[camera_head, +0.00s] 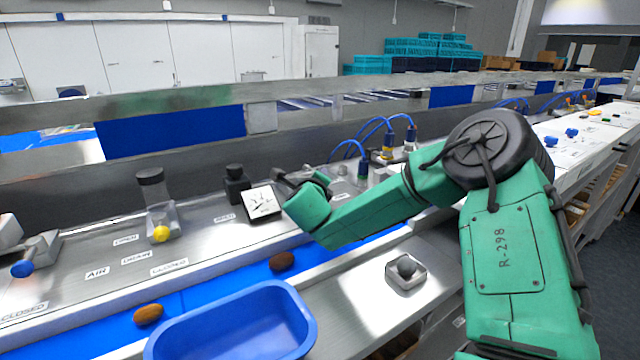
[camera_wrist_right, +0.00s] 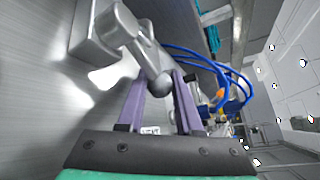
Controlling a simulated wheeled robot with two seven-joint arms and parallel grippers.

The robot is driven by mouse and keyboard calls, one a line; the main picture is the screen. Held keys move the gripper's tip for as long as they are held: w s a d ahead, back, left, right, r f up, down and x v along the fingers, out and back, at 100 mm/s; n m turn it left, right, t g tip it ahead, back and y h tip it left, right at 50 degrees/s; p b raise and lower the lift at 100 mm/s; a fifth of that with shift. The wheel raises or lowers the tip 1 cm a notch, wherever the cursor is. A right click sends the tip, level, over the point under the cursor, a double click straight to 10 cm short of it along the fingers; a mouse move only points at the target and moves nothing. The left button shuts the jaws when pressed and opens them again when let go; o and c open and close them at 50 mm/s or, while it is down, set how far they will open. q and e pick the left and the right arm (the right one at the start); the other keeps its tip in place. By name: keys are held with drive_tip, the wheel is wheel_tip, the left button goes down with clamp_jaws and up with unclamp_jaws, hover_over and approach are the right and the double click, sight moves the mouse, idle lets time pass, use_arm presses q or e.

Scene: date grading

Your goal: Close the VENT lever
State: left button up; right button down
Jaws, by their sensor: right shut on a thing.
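In the right wrist view, a grey metal lever (camera_wrist_right: 145,48) with a dark round knob (camera_wrist_right: 160,83) rises from a metal base. The two fingers of my right gripper (camera_wrist_right: 160,90) are shut on the knob end of this lever. In the head view, my right gripper (camera_head: 290,182) is at the back panel, beside the white gauge, mostly hidden behind my green wrist. The lever is largely hidden there, and I cannot read a VENT label. My left gripper is not in view.
A white gauge (camera_head: 263,203) is beside my wrist. A blue tray (camera_head: 300,317) and brown dates (camera_head: 148,315) are in front. Blue hoses (camera_head: 372,128) rise behind.

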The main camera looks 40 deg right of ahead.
drive_tip(key=shift+s+a+f+m+g+h, duration=0.15)
drive_tip(key=shift+a+m+g+h, duration=0.15)
drive_tip(key=shift+a+g, duration=0.2)
drive_tip(key=shift+s+m+g, duration=0.15)
drive_tip(key=shift+m+g, duration=0.15)
drive_tip(key=shift+m, duration=0.1)
drive_tip(key=shift+s+a+m+g+h+b, duration=0.2)
drive_tip(key=shift+s+m+g+h+b, duration=0.25)
drive_tip(key=shift+m+g+h, duration=0.3)
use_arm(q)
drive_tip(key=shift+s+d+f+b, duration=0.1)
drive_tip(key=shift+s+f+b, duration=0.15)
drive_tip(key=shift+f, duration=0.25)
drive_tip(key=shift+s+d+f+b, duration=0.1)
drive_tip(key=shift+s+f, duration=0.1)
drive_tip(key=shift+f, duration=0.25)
use_arm(e)
drive_tip(key=shift+s+a+m+g+h, duration=0.15)
drive_tip(key=shift+a+m+g+h, duration=0.25)
drive_tip(key=shift+m+g, duration=0.35)
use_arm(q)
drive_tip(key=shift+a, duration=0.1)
use_arm(e)
drive_tip(key=shift+g, duration=0.3)
